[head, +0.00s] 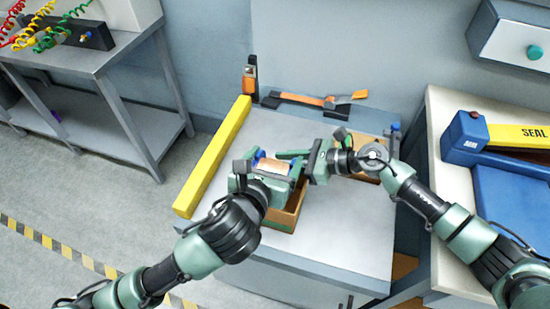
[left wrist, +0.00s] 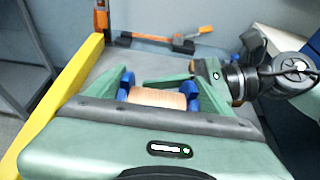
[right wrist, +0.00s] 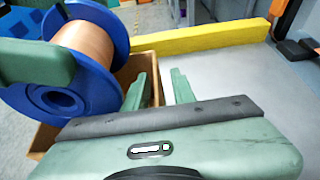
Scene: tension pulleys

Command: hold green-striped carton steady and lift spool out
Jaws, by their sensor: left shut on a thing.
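A spool of copper-coloured wire with blue flanges (head: 273,167) is held by my left gripper (head: 266,174) above the green-striped carton (head: 284,217). In the left wrist view the spool (left wrist: 158,97) sits between the left fingers. The spool (right wrist: 88,48) also shows large in the right wrist view. The carton, brown and open-topped, stands on the grey table, partly hidden by my left arm. My right gripper (right wrist: 160,88) has its fingers apart and empty, beside the spool at the carton's edge. I cannot tell whether it touches the carton.
Another brown carton (head: 368,172) stands behind my right wrist. A yellow bar (head: 213,157) runs along the table's left edge. An orange-and-black tool (head: 312,101) lies at the back. A blue sealing machine (head: 468,143) stands on the right bench. The table's front is clear.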

